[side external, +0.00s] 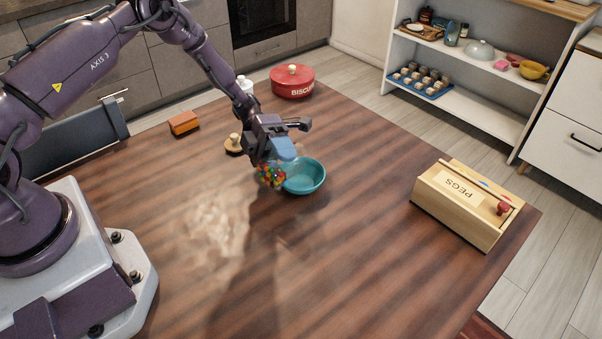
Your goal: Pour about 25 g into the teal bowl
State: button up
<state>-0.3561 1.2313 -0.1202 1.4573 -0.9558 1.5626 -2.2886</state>
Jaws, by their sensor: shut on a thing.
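The teal bowl (308,179) stands upright on the wooden table, and its visible inside looks empty. My gripper (279,146) is just behind and left of the bowl, above the table. It is shut on a clear container of colourful balls (270,177) with a blue part (283,149) at its upper side. The container looks tilted, close to the bowl's left rim. I cannot tell whether it touches the rim or whether anything is falling from it. The fingertips are partly hidden by the blue part.
A wooden PEGS box (467,203) stands at the right. A red biscuit tin (292,82), a white jar (245,85), an orange-brown block (184,123) and a round wooden knobbed lid (234,144) are towards the back. The front middle of the table (330,260) is clear.

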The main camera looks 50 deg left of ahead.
jog(key=shift+w+a+r+n+g+h, duration=0.1)
jog(key=shift+w+r+n+g+h, duration=0.25)
jog(key=shift+n, duration=0.55)
jog(key=shift+w+a+r+n+g+h, duration=0.15)
jog(key=shift+w+r+n+h, duration=0.35)
jog(key=shift+n, duration=0.4)
dwell(3.6)
